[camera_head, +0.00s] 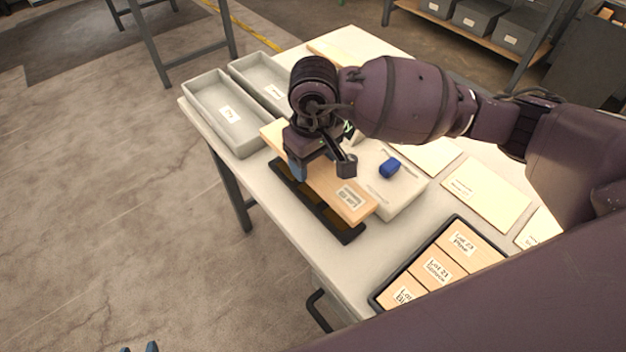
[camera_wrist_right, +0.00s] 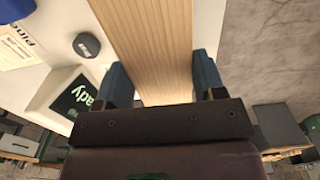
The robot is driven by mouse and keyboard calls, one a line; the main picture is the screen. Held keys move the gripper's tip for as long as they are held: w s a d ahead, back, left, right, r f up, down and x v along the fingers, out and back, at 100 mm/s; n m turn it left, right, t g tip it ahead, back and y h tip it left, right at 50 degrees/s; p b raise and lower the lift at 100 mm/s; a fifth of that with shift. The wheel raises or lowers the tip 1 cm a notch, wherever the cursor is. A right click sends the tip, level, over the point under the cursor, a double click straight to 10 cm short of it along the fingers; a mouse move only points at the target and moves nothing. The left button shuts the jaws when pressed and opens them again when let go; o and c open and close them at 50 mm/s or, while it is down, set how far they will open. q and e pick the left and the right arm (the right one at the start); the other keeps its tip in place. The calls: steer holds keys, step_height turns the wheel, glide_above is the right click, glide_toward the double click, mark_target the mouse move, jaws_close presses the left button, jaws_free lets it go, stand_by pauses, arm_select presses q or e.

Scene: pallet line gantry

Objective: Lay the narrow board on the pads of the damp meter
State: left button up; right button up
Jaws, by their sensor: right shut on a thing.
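The narrow board (camera_head: 330,186) is a long pale wooden strip with a printed label near its near end. My right gripper (camera_head: 322,168) is shut on it across its width; in the right wrist view the board (camera_wrist_right: 155,50) runs between the two blue finger pads. The damp meter (camera_head: 405,199) is a pale box with a blue knob and a "Ready" screen (camera_wrist_right: 76,95). Its long black pad strip (camera_head: 341,229) shows along the board's left edge and near end. I cannot tell whether board and pads touch. Two fingertips of my left gripper (camera_head: 139,349) show apart at the bottom edge.
Two grey trays (camera_head: 222,113) stand at the table's far left. A dark box (camera_head: 378,298) of labelled wood blocks sits at the near right. Pale labelled cards (camera_head: 486,195) lie to the right. My right arm hides part of the table's middle.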

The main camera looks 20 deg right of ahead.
mark_target(313, 163)
steer(key=shift+f, duration=3.4)
steer(key=shift+f+b, duration=0.15)
steer(key=shift+b, duration=0.2)
steer(key=o, duration=1)
step_height(313, 163, up, 12)
steer(key=shift+r+p, duration=0.15)
steer(key=shift+p, duration=0.35)
